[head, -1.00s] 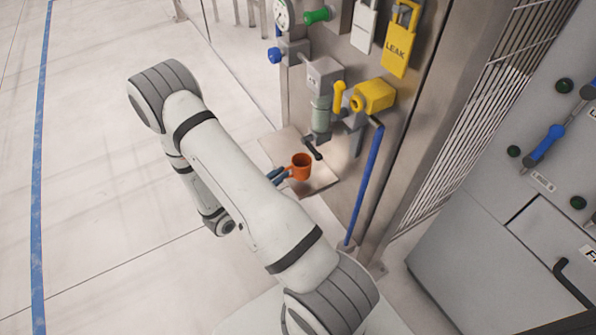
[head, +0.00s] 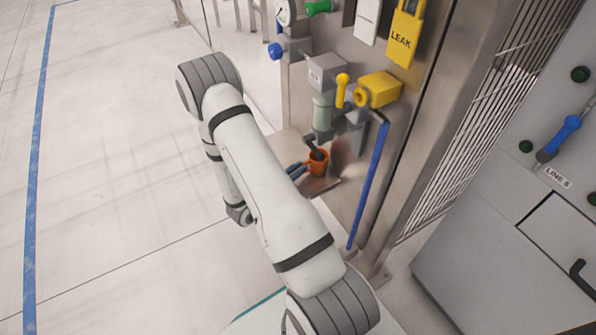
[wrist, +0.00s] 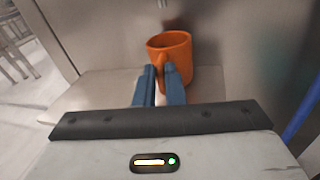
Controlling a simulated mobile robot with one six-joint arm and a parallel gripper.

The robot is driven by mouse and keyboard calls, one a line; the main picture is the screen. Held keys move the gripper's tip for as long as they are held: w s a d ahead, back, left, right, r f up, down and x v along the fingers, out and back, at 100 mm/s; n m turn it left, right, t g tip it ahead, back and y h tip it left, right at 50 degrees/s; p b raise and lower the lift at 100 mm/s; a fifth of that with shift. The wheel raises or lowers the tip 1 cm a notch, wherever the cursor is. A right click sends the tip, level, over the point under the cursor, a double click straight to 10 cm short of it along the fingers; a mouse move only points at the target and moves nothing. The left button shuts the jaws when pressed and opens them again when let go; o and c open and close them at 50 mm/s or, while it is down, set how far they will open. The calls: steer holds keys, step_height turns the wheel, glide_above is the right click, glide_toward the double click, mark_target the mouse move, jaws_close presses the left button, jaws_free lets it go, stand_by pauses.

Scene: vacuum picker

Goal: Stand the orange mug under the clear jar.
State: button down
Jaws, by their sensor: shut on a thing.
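The orange mug (head: 318,168) is upright over the metal ledge (head: 322,188) at the foot of the steel panel. It also shows in the wrist view (wrist: 180,62), in front of the panel. My gripper (head: 299,170) is shut on the mug's near side; its blue fingers (wrist: 160,84) hide the handle and part of the wall. The clear jar (head: 322,112), greenish, is fixed on the panel above the mug. A dark lever (head: 315,150) below the jar overlaps the mug's mouth in the head view. I cannot tell whether the mug's base touches the ledge.
A yellow valve (head: 378,90) and a blue pipe (head: 370,185) are right of the jar. A blue knob (head: 276,51) sticks out upper left. A yellow LEAK tag (head: 404,38) hangs above. A grey cabinet (head: 500,240) stands at the right. The floor at left is clear.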

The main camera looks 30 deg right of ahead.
steer(key=c, duration=1.5)
jaws_free()
